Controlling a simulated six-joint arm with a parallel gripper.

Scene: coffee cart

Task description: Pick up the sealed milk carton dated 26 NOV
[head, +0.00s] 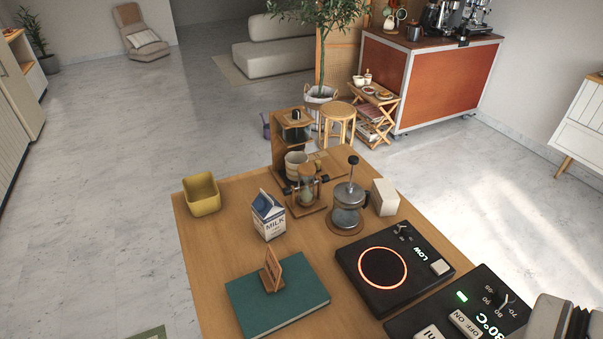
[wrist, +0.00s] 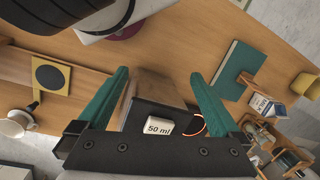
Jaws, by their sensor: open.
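One milk carton (head: 268,216) stands upright on the wooden table in the head view, white with a blue gabled top and the word MILK. It also shows in the wrist view (wrist: 262,106) at the right. No date can be read on it. My gripper (wrist: 160,74) is open and empty in the wrist view, its two teal fingers apart over a black device with a "50 ml" button. The carton lies well to the right of the fingers, not touching them.
A teal book (head: 300,307) with a small wooden sign (head: 272,268) lies in front of the carton. A yellow bin (head: 201,195), hourglass stand (head: 306,193) and French press (head: 347,205) are near it. A hotplate (head: 360,288) with a glowing ring lies to the right.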

